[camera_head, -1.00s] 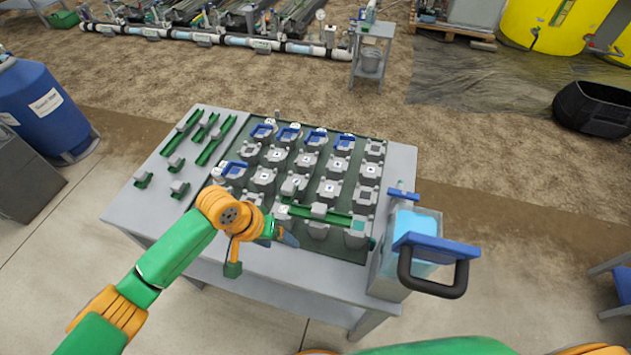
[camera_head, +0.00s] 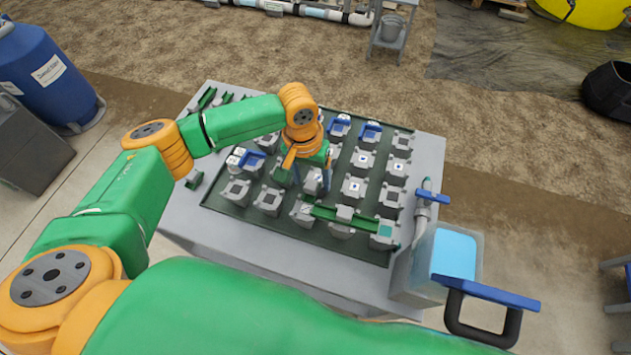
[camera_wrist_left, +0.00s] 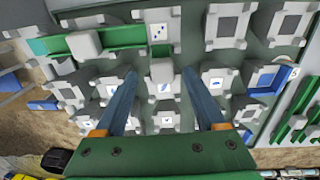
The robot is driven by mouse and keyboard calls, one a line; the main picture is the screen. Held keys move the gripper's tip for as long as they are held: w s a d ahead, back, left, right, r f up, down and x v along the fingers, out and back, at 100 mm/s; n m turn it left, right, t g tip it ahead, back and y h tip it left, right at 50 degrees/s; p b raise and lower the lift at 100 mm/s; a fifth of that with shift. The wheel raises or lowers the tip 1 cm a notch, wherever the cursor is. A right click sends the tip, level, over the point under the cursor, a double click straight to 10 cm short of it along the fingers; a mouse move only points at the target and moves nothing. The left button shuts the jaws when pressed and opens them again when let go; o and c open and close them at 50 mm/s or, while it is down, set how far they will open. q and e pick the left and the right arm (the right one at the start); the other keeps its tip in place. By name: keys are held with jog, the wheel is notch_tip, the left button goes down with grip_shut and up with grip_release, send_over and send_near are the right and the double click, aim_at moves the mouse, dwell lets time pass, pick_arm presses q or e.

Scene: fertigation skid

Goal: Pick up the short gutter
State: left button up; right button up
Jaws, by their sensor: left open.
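A short green gutter piece with a grey block (camera_head: 195,178) lies on the table's left part, beside my arm. Longer green gutters (camera_head: 207,98) lie behind it, partly hidden by my arm; in the wrist view green gutters (camera_wrist_left: 299,122) show at the right edge. Another green gutter with a grey block (camera_head: 358,218) lies across the board. My left gripper (camera_head: 312,181) points down over the board's middle, open. In the wrist view its two fingers (camera_wrist_left: 160,76) stand apart over a grey block, with nothing visibly held. I cannot tell whether they touch it. My right gripper is out of view.
Grey blocks (camera_head: 354,187) stand in rows on the dark green board (camera_head: 245,221), several with blue pieces (camera_head: 370,131). A blue barrel (camera_head: 45,75) stands left.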

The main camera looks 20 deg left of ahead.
aim_at(311, 185)
pick_arm(q)
jog(key=f, duration=0.3)
jog(key=shift+s, duration=0.25)
jog(key=shift+w+f, duration=0.1)
jog(key=shift+f, duration=0.2)
jog(key=shift+w+f, duration=0.1)
jog(key=shift+w, duration=0.05)
grip_shut()
